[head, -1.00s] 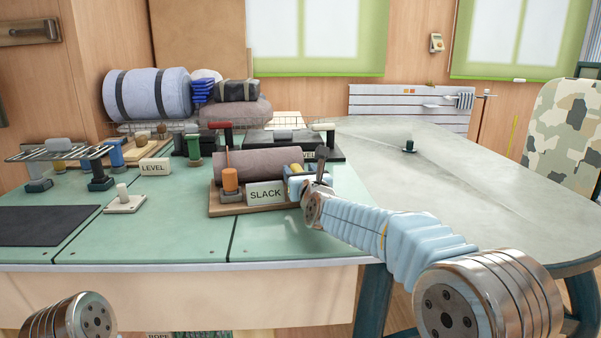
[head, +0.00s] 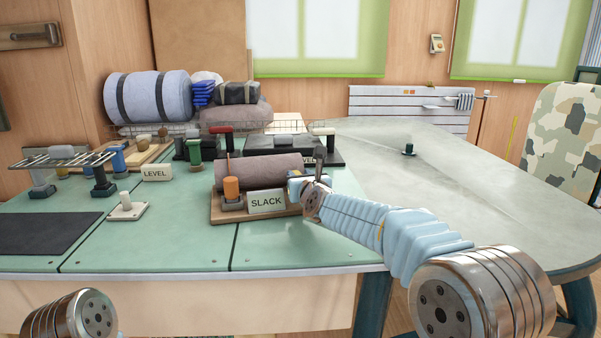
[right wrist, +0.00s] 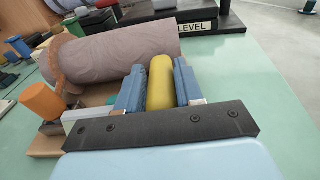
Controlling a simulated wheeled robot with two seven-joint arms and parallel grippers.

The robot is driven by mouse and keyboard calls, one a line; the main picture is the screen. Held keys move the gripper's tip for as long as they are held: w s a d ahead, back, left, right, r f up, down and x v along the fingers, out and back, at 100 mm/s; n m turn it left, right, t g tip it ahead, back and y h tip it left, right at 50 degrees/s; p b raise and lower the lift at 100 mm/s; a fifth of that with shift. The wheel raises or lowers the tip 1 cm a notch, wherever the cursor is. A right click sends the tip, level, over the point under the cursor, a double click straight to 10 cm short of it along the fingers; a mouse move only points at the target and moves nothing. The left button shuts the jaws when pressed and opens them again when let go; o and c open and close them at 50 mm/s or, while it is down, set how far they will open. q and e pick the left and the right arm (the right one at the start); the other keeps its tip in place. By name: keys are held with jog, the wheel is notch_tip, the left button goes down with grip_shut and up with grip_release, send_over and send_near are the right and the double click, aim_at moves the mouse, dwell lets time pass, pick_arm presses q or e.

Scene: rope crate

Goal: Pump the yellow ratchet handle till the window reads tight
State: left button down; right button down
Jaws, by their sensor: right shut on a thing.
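The yellow ratchet handle (right wrist: 160,82) shows in the right wrist view between the two blue fingers of my right gripper (right wrist: 160,88), which is shut on it. In the head view my right gripper (head: 303,188) is at the right end of the wooden base (head: 228,213) and mostly hides the handle. A grey-brown roll (head: 258,170) lies on the base behind it, with a strap around its left end. An orange knob (head: 231,189) stands at the front left of the base. The window plate (head: 266,202) reads SLACK. My left gripper is not in view.
A second sign reading LEVEL (right wrist: 193,28) sits on a black unit behind the roll. Another LEVEL sign (head: 157,173) stands to the left, near a white peg (head: 126,207) and a dark mat (head: 42,232). The grey tabletop to the right (head: 440,185) is largely clear.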

aim_at(293, 170)
jog(key=shift+w+a+r+g+p, duration=0.1)
jog(key=shift+w+r+g+p, duration=0.05)
jog(key=shift+r+g+p, duration=0.35)
jog(key=shift+w+a+g, duration=0.1)
jog(key=shift+a+g, duration=0.05)
jog(key=shift+g, duration=0.15)
jog(key=shift+w+r+g+h, duration=0.25)
jog(key=shift+w+g, duration=0.1)
jog(key=shift+g, duration=0.3)
jog(key=shift+w+r+g+h, duration=0.2)
jog(key=shift+w+g, duration=0.1)
jog(key=shift+g, duration=0.35)
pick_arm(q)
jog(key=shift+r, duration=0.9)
pick_arm(e)
jog(key=shift+w+r+g, duration=0.25)
jog(key=shift+w+g, duration=0.05)
jog(key=shift+g, duration=0.3)
jog(key=shift+w+g, duration=0.1)
jog(key=shift+g, duration=0.2)
jog(key=c, duration=0.8)
grip_release()
